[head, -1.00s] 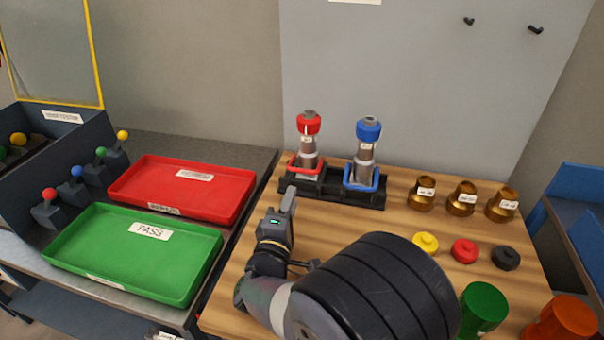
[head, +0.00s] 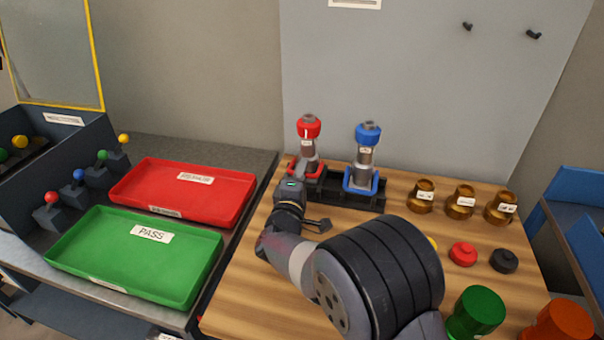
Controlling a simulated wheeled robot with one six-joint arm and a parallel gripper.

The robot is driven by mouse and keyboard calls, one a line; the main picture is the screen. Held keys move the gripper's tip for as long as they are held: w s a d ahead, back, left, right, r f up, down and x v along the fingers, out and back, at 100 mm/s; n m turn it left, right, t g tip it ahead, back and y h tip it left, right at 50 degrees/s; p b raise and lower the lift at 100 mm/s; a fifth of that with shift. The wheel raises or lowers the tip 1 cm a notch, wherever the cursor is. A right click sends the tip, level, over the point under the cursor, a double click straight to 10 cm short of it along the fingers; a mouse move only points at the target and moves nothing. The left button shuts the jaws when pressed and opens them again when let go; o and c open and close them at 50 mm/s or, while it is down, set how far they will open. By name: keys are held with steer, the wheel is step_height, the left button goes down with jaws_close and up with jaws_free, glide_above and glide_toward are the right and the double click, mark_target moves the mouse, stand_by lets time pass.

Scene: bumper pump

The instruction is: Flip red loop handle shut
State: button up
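The red-topped pump (head: 308,138) stands upright in the left place of a black rack on the wooden bench. Its red loop handle (head: 318,172) shows low at the pump's base, partly hidden by my gripper. My gripper (head: 291,174) is at the front left of this loop, very close to it; I cannot tell if they touch. Its fingertips are hard to make out, so its opening is unclear. The blue-topped pump (head: 366,150) stands to the right, with its blue loop handle (head: 364,187) low around its base.
The black rack (head: 338,192) holds both pumps. Brass cups (head: 460,200) and a red cap (head: 463,254) and black cap (head: 503,260) lie to the right. Green (head: 476,312) and orange (head: 560,322) cylinders stand at front right. Red (head: 225,200) and green (head: 120,262) trays are left.

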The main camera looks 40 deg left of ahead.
steer(key=shift+c, duration=0.4)
jaws_close()
steer(key=shift+r, duration=0.15)
steer(key=p, duration=0.2)
steer(key=shift+r+p, duration=0.3)
steer(key=shift+r, duration=0.05)
steer(key=p, duration=0.2)
steer(key=g+p, duration=0.1)
steer(key=p, duration=0.1)
steer(key=shift+w+r+g+h, duration=0.1)
steer(key=shift+r+g+h, duration=0.2)
steer(key=shift+r+h, duration=0.1)
steer(key=p, duration=0.3)
steer(key=g+p, duration=0.1)
steer(key=p, duration=0.2)
steer(key=shift+w+a+r+h+p, duration=0.1)
steer(key=shift+w+r+h+p, duration=0.05)
steer(key=shift+r+h+p, duration=0.2)
steer(key=shift+f+g+p, duration=0.1)
steer(key=shift+g+p, duration=0.4)
steer(key=shift+p, duration=0.35)
